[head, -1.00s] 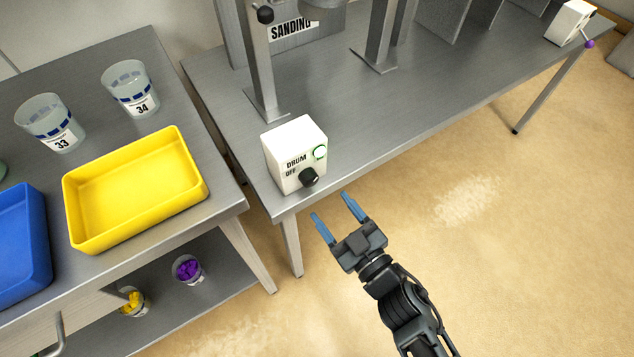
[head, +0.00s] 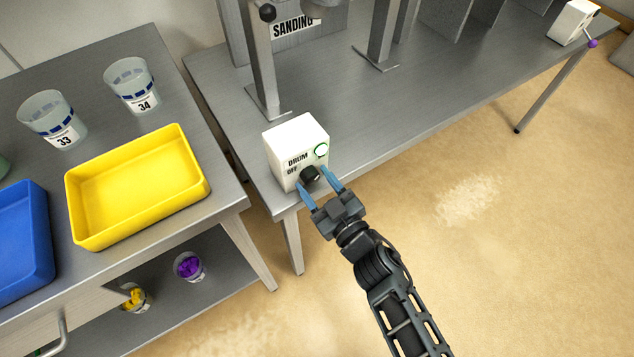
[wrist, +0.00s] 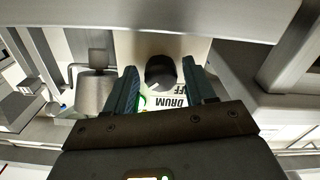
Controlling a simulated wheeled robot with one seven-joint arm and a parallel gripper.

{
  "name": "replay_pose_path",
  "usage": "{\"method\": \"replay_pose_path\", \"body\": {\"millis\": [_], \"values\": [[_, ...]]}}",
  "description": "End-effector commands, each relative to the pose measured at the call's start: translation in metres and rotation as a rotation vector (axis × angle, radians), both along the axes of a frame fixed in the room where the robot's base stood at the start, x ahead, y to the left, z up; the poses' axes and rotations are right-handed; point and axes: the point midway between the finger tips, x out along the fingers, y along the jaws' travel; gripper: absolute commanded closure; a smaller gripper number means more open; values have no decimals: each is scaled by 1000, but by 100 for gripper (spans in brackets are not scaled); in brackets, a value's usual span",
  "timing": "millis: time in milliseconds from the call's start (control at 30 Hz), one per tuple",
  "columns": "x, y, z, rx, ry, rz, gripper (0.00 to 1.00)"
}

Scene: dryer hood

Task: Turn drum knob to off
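The white control box (head: 295,146) stands at the near corner of the grey bench. My gripper (head: 317,178) is open, with one blue finger on each side of the knob. In the wrist view the knob (wrist: 160,71) sits between the two fingertips, with gaps showing on both sides. Whether the fingers touch the box cannot be told.
A yellow tray (head: 138,188), a blue tray (head: 22,242) and two cups stand on the left table. Metal posts and a SANDING sign (head: 295,28) are behind the box. Another white box (head: 573,22) sits at the far right. The floor to the right is clear.

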Motion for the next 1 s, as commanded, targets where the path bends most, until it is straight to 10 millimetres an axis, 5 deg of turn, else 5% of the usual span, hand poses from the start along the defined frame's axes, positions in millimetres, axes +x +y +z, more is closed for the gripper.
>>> {"method": "replay_pose_path", "body": {"millis": [467,1000], "values": [[0,0,0,0,0,0,91],[0,-1,0,-147,-99,-1,91]]}}
